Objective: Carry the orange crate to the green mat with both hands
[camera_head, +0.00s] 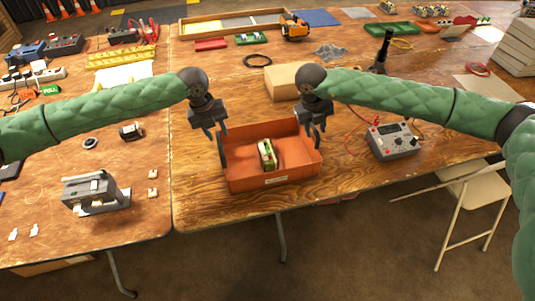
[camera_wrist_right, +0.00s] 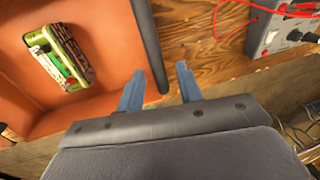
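The orange crate (camera_head: 290,152) sits on the wooden table near its front edge, with dark side handles. A green and white boxy item (camera_head: 267,155) lies inside; it also shows in the right wrist view (camera_wrist_right: 60,55). My left gripper (camera_head: 221,131) is at the crate's left side; its finger gap is unclear. My right gripper (camera_head: 316,128) is at the right side. In the right wrist view its fingers (camera_wrist_right: 160,82) are apart, one on each side of the dark handle bar (camera_wrist_right: 148,40), with gaps visible. A flat green thing (camera_head: 388,28) lies far back right; I cannot tell whether it is the mat.
A cardboard box (camera_head: 284,82) stands just behind the crate. A grey meter (camera_head: 393,140) with red leads is to its right, and a grey device (camera_head: 93,192) to its left. A folding chair (camera_head: 470,195) stands at the front right. Bare table lies left of the crate.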

